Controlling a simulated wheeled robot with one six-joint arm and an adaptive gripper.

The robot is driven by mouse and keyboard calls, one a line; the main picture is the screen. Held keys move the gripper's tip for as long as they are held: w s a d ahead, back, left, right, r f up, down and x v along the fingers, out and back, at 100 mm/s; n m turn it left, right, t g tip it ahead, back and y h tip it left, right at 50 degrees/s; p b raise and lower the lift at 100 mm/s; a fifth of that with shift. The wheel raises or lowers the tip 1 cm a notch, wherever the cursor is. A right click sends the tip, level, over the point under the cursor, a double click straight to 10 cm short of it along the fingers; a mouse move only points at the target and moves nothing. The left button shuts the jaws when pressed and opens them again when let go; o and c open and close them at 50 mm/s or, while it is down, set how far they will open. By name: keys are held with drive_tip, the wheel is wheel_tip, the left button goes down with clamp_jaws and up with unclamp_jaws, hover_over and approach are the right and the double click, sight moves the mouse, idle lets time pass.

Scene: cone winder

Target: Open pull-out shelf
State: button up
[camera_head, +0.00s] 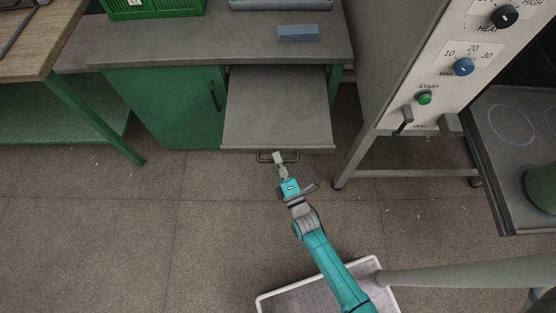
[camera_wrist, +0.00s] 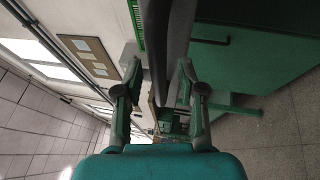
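The pull-out shelf (camera_head: 277,108) is a grey board that stands well out from under the grey workbench top. A dark bar handle (camera_head: 264,159) sits on its front edge. My gripper (camera_head: 279,157) is at this handle, near its middle, and covers part of it. In the wrist view my gripper (camera_wrist: 160,66) has its two fingers apart, with a dark bar-like edge (camera_wrist: 157,35) running between and beyond them. The fingers look open around or just short of it; I cannot tell whether they touch it.
A green cabinet door (camera_head: 160,108) with a dark handle is left of the shelf. A green crate (camera_head: 155,8) and a blue block (camera_head: 298,33) are on the workbench (camera_head: 200,48). A control panel (camera_head: 455,70) on a metal frame stands right.

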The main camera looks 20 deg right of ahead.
drive_tip(key=shift+s, duration=0.1)
drive_tip(key=v, duration=1.1)
drive_tip(key=shift+s, duration=0.4)
drive_tip(key=s+d+r+m+g+h, duration=0.1)
drive_tip(key=s+d+r+m+g, duration=0.1)
drive_tip(key=s+r+m, duration=0.8)
drive_tip(key=s+d+r+m+g, duration=0.2)
drive_tip(key=s+r+m+g, duration=0.1)
drive_tip(key=s+r+m, duration=0.6)
drive_tip(key=s+r, duration=0.3)
drive_tip(key=s, duration=0.2)
drive_tip(key=shift+d+m+h, duration=0.3)
drive_tip(key=shift+m+h, duration=0.1)
